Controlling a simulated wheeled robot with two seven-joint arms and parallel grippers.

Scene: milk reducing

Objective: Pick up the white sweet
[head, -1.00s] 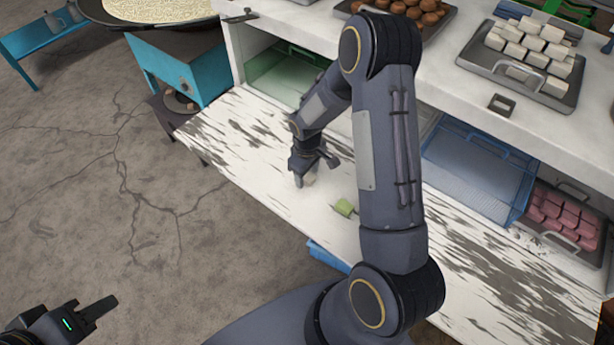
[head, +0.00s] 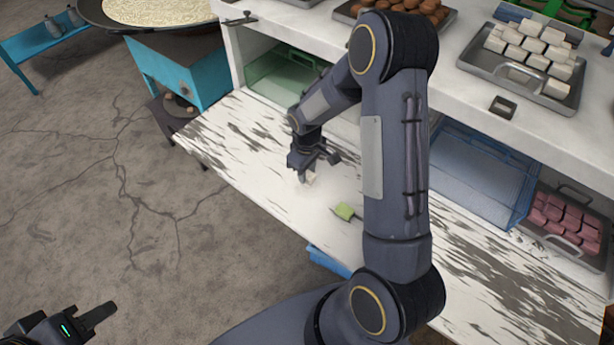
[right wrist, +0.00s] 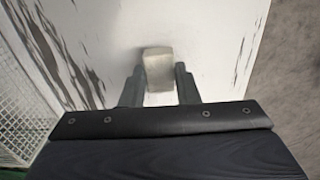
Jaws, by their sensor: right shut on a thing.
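The white sweet (right wrist: 158,70) is a small pale block between the fingers of my right gripper (right wrist: 158,88) in the right wrist view. In the head view the white sweet (head: 309,178) shows partly below the right gripper (head: 308,172), over the worn white lower shelf (head: 235,140). The right gripper is shut on it; I cannot tell for sure whether it still touches the shelf. My left gripper (head: 92,318) is at the lower left corner over the floor, only partly in view, and its opening is unclear.
A green sweet (head: 345,211) lies on the shelf close to the right gripper. A tray of white sweets (head: 545,92) and a tray of brown balls (head: 446,22) stand on the counter above. A blue basket (head: 470,175) and a tray of pink sweets (head: 565,220) are at the right.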

